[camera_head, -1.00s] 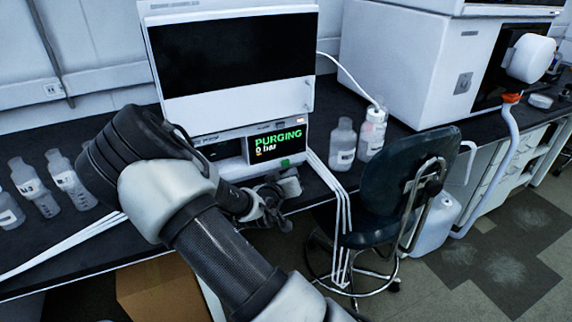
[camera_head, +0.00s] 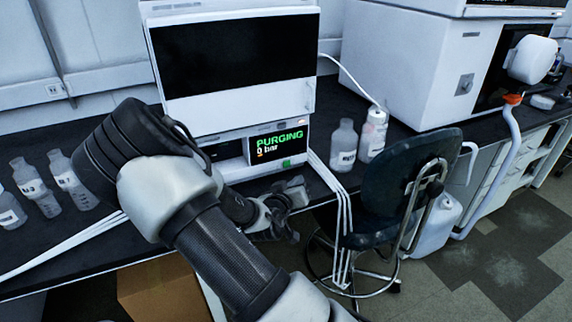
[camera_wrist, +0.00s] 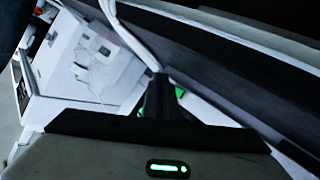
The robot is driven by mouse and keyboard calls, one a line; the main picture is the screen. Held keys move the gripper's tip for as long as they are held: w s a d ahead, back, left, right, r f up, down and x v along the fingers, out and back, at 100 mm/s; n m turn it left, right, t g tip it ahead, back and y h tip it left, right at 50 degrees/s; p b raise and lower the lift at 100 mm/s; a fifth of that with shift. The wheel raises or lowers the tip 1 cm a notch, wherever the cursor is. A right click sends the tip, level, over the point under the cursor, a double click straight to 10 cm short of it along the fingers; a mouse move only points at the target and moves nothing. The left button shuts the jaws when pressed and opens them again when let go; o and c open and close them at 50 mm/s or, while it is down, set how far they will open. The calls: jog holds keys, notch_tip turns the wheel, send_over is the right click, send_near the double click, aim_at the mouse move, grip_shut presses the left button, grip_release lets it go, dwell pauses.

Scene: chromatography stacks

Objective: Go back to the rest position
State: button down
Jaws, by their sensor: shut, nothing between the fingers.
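My gripper (camera_head: 290,205) is in front of the lower part of the white chromatography stack (camera_head: 235,65), near the bench's front edge. It is partly hidden behind my own arm. In the wrist view my gripper (camera_wrist: 160,95) shows its dark fingers together with nothing visible between them. The stack's display (camera_head: 278,143) reads "PURGING 0 bar" in green. A small green spot (camera_head: 286,164) shows below the display.
Several clear bottles (camera_head: 70,180) stand on the bench at the left. Two more bottles (camera_head: 344,145) stand right of the stack. A dark chair (camera_head: 400,190) and white tubes (camera_head: 335,190) are close to the right of my gripper. A cardboard box (camera_head: 160,285) is below the bench.

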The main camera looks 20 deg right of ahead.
jog(key=shift+s+a+f+m+g+y, duration=0.15)
jog(key=shift+a+m+g+y, duration=0.15)
jog(key=shift+a+g, duration=0.1)
jog(key=a+y, duration=0.1)
jog(key=s+a+m+g+y, duration=0.1)
jog(key=a, duration=0.1)
jog(key=shift+y, duration=0.3)
jog(key=a+r+y, duration=0.1)
jog(key=s+a+y, duration=0.1)
jog(key=a, duration=0.1)
jog(key=s+a+r+g, duration=0.1)
jog(key=a, duration=0.1)
jog(key=shift+r+y, duration=0.3)
jog(key=shift+y, duration=0.1)
jog(key=s+a+r+n+g+y, duration=0.1)
jog(key=s+a+r+y, duration=0.3)
jog(key=s+a+r, duration=0.4)
jog(key=s+d+r+n+g, duration=0.1)
jog(key=s+r+n, duration=0.1)
jog(key=s+r, duration=0.55)
jog(key=s+r+n, duration=0.1)
jog(key=s+r, duration=0.3)
jog(key=s, duration=0.7)
notch_tip(320, 180, up, 23)
jog(key=p, duration=2.3)
jog(key=shift+w+g, duration=0.2)
jog(key=shift+g, duration=0.1)
